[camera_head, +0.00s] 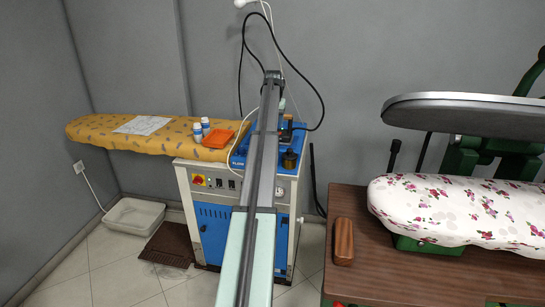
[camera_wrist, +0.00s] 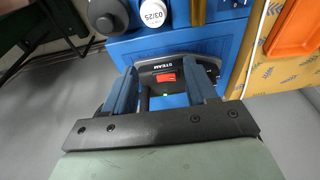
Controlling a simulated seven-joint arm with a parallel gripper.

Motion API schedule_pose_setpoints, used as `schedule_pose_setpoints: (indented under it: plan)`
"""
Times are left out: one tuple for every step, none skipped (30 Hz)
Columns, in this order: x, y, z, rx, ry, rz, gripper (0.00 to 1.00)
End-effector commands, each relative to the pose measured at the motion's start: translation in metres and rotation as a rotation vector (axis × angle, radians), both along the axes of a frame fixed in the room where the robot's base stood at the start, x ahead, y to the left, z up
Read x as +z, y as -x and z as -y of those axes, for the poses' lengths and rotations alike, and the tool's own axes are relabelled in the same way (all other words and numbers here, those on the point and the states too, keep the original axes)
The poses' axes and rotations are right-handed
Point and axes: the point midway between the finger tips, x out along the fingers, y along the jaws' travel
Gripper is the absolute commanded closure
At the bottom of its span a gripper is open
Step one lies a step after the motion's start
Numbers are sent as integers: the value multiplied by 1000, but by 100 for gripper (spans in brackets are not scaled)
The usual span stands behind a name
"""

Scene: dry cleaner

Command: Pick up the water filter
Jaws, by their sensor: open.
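In the wrist view my gripper (camera_wrist: 163,75) is open, with its two fingers apart. Between and beyond them shows a black thing marked STEAM with a red switch (camera_wrist: 165,77), on the blue top of the steam unit (camera_wrist: 228,32). I cannot tell whether the fingers touch it. A white round-ended thing marked 03/25 (camera_wrist: 153,13) is at the top edge, ahead of the fingers and partly cut off; it may be the water filter, but I cannot be sure. In the head view my arm hides the gripper and part of the unit's top.
The yellow ironing board (camera_head: 90,129) holds an orange tray (camera_head: 217,139) and white bottles (camera_head: 205,123). Black and white cables hang above the unit. A brown table (camera_head: 365,276) with a press stands right.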

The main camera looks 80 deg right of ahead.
Motion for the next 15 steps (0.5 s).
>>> schedule_pose_setpoints:
  plan:
    - [3, -2, 10, -15, -30, -1, 43]
    - [3, -2, 10, -25, -51, -2, 43]
    - [3, -1, 8, -43, -81, -4, 43]
    - [3, -1, 6, -56, -104, -5, 43]
    - [2, -1, 2, -69, -124, -7, 43]
    - [1, 0, -5, -85, -148, -8, 43]
    - [1, 1, -9, -98, -165, -10, 43]
    - [1, 1, -12, -108, -178, -11, 43]
    - [0, 2, -16, -122, -194, -13, 43]
    - [0, 2, -17, -131, -203, -14, 43]
    - [0, 2, -19, -140, -210, -14, 43]
    - [-1, 2, -19, -150, -211, -13, 43]
    - [-2, 2, -19, -155, -210, -13, 43]
    - [-3, 2, -19, -157, -210, -12, 43]
    - [-6, 2, -19, -158, -210, -12, 43]
